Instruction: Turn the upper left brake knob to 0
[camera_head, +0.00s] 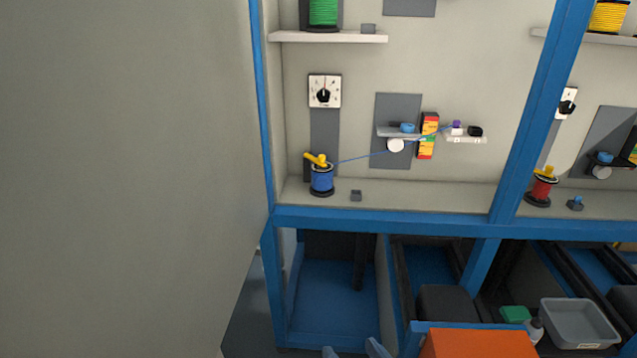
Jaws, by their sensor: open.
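A brake knob (323,95) is black and sits on a white square dial plate on the back panel, left of the middle of the head view. Its pointer looks roughly upward, but the dial marks are too small to read. My gripper (353,350) shows only as two pale fingertips at the bottom edge. They are apart with nothing visible between them, far below the knob in the picture. The rest of my gripper is out of frame.
A blue spool (322,179) with a yellow top stands on the ledge below the knob, its blue cable running right to a guide (401,131). A shelf (328,37) with a green spool is above. A blue post (540,110) and an orange box (478,344) are right.

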